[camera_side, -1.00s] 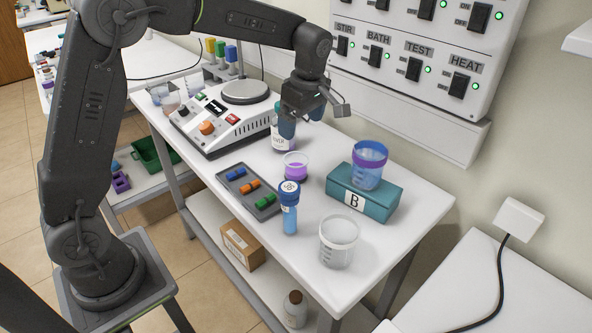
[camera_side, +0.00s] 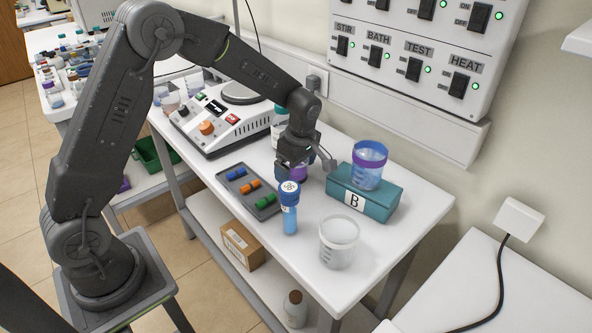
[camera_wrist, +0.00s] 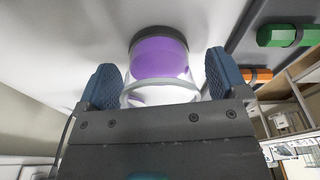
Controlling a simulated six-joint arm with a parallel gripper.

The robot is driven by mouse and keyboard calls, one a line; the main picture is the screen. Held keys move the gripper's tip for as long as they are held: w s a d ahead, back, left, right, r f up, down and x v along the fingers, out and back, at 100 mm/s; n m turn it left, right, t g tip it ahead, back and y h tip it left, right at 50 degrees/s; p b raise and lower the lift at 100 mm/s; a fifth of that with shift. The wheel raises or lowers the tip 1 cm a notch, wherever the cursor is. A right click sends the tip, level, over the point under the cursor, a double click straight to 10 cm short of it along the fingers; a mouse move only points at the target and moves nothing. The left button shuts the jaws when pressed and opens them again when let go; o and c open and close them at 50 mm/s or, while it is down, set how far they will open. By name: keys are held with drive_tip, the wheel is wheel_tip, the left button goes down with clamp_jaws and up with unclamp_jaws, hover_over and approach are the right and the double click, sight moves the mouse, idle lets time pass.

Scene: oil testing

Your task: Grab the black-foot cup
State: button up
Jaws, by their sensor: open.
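The cup with the dark foot (camera_wrist: 159,58) is clear, with purple liquid inside; its dark base ring shows at the top of the wrist view. It stands on the white table. In the side view only a purple part of it (camera_side: 299,174) shows under my gripper (camera_side: 303,163). In the wrist view my gripper (camera_wrist: 163,80) is open, with one blue-padded finger on each side of the cup. Gaps show between the pads and the cup wall, so it is not gripped.
A blue-capped tube (camera_side: 289,210) stands close in front. A grey tray (camera_side: 232,176) with coloured pieces lies to the left. A teal box marked B (camera_side: 378,203) carries a blue cup (camera_side: 369,170) to the right. An empty clear cup (camera_side: 338,247) stands near the front. A bottle stands behind my gripper.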

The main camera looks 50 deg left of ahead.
drive_tip(key=shift+f, duration=0.25)
drive_tip(key=c, duration=1)
drive_tip(key=shift+c, duration=0.2)
drive_tip(key=shift+r, duration=0.15)
